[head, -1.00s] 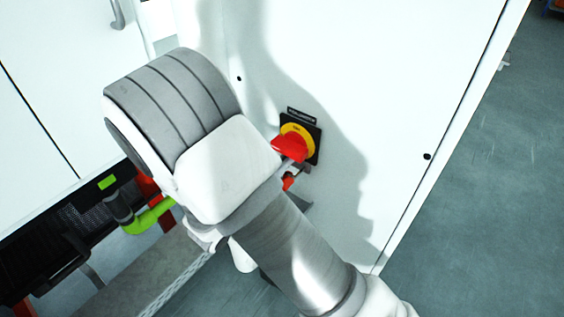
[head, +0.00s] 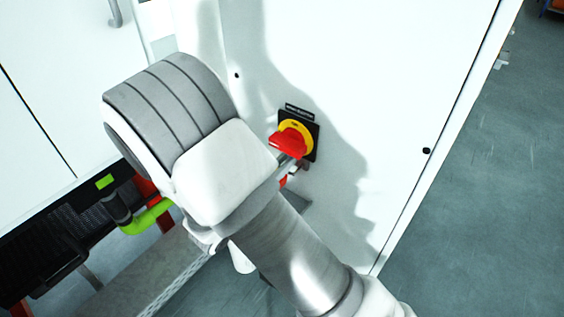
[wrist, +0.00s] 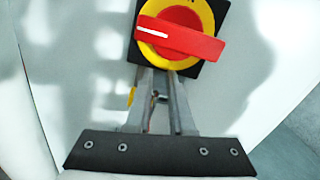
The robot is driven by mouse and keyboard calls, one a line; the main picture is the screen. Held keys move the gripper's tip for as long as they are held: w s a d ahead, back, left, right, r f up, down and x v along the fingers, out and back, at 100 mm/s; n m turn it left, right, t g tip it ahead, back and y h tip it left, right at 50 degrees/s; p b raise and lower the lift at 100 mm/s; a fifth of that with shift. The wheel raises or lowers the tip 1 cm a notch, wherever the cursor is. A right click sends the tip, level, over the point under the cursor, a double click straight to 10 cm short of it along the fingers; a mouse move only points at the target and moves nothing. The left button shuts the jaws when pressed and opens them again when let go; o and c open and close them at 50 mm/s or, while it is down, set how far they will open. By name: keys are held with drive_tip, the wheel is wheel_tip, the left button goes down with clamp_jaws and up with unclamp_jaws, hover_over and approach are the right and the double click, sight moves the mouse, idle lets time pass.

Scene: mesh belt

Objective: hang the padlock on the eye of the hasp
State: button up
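The rotary switch (head: 292,141) has a red handle on a yellow disc and black plate, on the white cabinet side. It fills the top of the wrist view (wrist: 180,30). My gripper (wrist: 160,76) reaches up just below the switch, its two grey fingers narrowly apart, tips close under the plate. A small red piece (head: 284,181) shows just below the switch in the head view, partly behind my wrist; it may be the padlock. I cannot make out the hasp or its eye. What lies between the fingertips is unclear.
The white cabinet panel (head: 400,70) is flat and clear right of the switch. A green bent pipe (head: 148,217) and dark belt machinery (head: 50,260) are at lower left. Open grey floor (head: 470,220) lies to the right.

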drive_tip(key=shift+s+a+f+y, duration=0.15)
drive_tip(key=shift+f+y, duration=0.15)
drive_tip(key=shift+f, duration=0.55)
drive_tip(key=shift+s+a, duration=0.3)
drive_tip(key=shift+s, duration=0.1)
drive_tip(key=r+v, duration=0.1)
drive_tip(key=v, duration=1.5)
drive_tip(key=shift+b, duration=0.45)
drive_tip(key=s+d+r+m+g+y, duration=0.1)
drive_tip(key=d+r+m+g, duration=0.2)
drive_tip(key=d+m+g, duration=0.45)
drive_tip(key=s+d+r+m+g, duration=0.1)
drive_tip(key=d+r+m+g, duration=0.3)
drive_tip(key=d+m, duration=0.55)
drive_tip(key=s+d+r+m+t+y, duration=0.3)
drive_tip(key=d+r+m+y, duration=0.3)
drive_tip(key=m+y, duration=0.4)
drive_tip(key=s+r+m, duration=0.1)
drive_tip(key=m, duration=0.2)
drive_tip(key=shift+s+d, duration=0.2)
drive_tip(key=shift+s, duration=0.05)
